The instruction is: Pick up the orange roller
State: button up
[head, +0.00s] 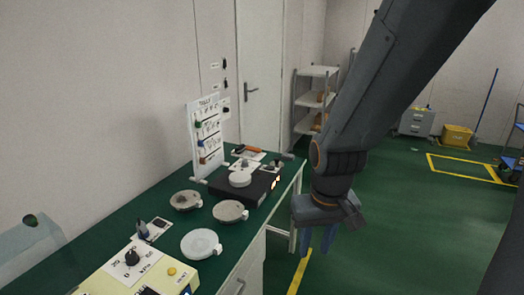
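An orange roller (247,149), small in the head view, lies at the far end of the green bench, behind the black box. It seems to rest on or beside a white sheet, but I cannot tell which. My gripper (317,239) hangs past the bench's right edge, over the floor, pointing down. Its two blue fingers stand apart with nothing visible between them. It is well clear of the roller, to the right of it and nearer to me.
The green bench (133,212) carries a black box (257,188) with a white disc, several round plates, a cream control box (135,270) and an upright tally board (207,137). A shelf rack (315,72) stands behind. The floor right of the bench is largely open.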

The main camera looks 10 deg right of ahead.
aim_at(253, 149)
jog(key=z, duration=0.75)
jog(key=i, duration=0.95)
jog(key=z, duration=0.55)
jog(key=i, duration=1)
jog(key=u, duration=1)
jog(key=i, duration=0.95)
jog(key=u, duration=1)
